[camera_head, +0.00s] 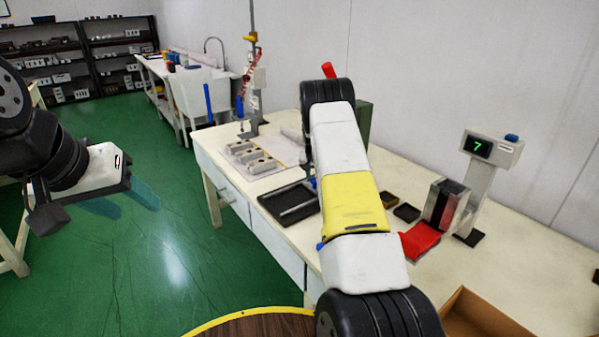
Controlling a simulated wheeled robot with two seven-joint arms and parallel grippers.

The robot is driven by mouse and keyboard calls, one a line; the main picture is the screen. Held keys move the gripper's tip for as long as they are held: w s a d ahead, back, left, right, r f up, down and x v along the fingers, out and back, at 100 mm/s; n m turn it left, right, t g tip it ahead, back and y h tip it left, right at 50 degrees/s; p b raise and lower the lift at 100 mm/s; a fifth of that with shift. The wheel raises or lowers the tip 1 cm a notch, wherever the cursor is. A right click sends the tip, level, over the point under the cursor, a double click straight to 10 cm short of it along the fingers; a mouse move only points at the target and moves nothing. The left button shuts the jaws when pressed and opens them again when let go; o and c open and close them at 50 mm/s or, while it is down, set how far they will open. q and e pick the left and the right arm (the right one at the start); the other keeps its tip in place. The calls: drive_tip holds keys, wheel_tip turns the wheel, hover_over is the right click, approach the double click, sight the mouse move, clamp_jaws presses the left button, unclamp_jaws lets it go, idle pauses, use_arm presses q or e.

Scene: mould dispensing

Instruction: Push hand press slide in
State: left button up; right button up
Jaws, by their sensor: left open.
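A green machine body (364,118) with a red-tipped lever (328,70) stands on the table behind my right arm; it looks like the hand press. Its slide is hidden by the arm. My right arm reaches up and over the table in front of it. My right gripper is almost fully hidden behind the arm; only a dark part and a small blue tip (313,182) show at the arm's left edge. My left gripper (124,202) is open and empty over the green floor at the left, its bluish fingers apart, well away from the table.
On the table (212,152) are grey mould blocks (252,160), a black tray (272,203), a small dark tray (406,213), a red scoop-like part (419,240) and a display reading 7 (479,146). A cardboard box (480,318) is at the lower right. Shelves stand far back.

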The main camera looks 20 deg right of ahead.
drive_tip(key=shift+o, duration=1)
drive_tip(key=shift+d, duration=0.15)
drive_tip(key=v, duration=0.7)
drive_tip(key=shift+r, duration=0.35)
drive_tip(key=shift+s, duration=0.1)
